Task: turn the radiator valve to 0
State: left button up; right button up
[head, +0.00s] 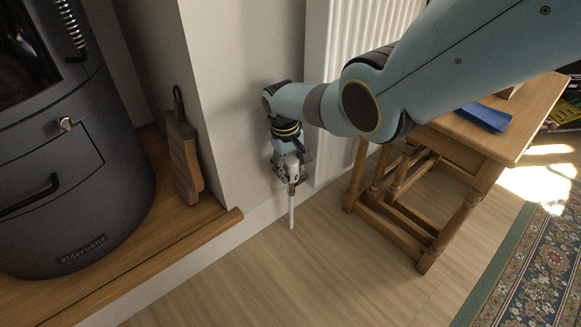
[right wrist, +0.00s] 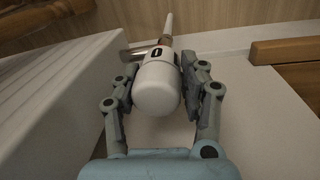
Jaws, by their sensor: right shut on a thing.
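The radiator valve (right wrist: 157,88) is a white rounded knob. In the right wrist view a dark mark that looks like a 0 shows on a pale band near its base. A white pipe (head: 291,214) runs from the valve to the floor. My right gripper (right wrist: 158,80) has one finger on each side of the knob and is shut on it. In the head view the right gripper (head: 291,172) is low by the wall, and the valve (head: 293,165) is partly hidden by it. My left gripper is not in view.
The white radiator (head: 352,50) is right of the valve, partly behind my right arm. A wooden side table (head: 480,140) with a blue book (head: 484,117) stands at the right. A dark stove (head: 60,150) stands on a wooden plinth (head: 150,250) at the left. The floor in front is clear.

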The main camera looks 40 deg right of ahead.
aim_at(287, 162)
jog(key=shift+d, duration=0.1)
dwell(0.3)
jog(key=o, duration=1.2)
jog(key=r, duration=0.4)
jog(key=a+r, duration=0.1)
jog(key=r, duration=0.7)
jog(key=shift+a, duration=0.15)
jog(key=shift+f, duration=0.15)
